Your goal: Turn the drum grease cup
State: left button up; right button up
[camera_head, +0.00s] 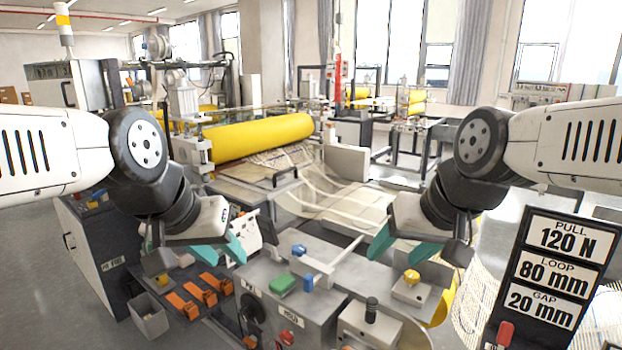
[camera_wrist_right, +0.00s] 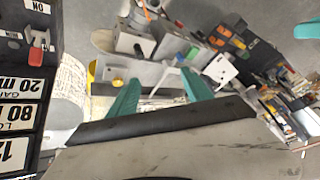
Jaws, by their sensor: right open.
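A yellow-capped knob (camera_head: 412,276) stands on a small grey block at the right of the front bench, and a dark ribbed cylinder (camera_head: 371,310) stands on a pale box nearer the front. I cannot tell which, if either, is the drum grease cup. The large yellow drum (camera_head: 262,136) lies across the machine behind. My right gripper (camera_head: 385,260) is open and empty, above and behind the yellow knob; its teal fingers are apart in the right wrist view (camera_wrist_right: 160,76). My left gripper (camera_head: 222,252) has its teal fingers apart, empty, left of the bench.
Orange clamps (camera_head: 200,290) lie on a dark tray at left, near a grey bin (camera_head: 148,316). A sign panel (camera_head: 549,270) stands at right.

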aim_at(411, 277)
jog(key=z, duration=0.85)
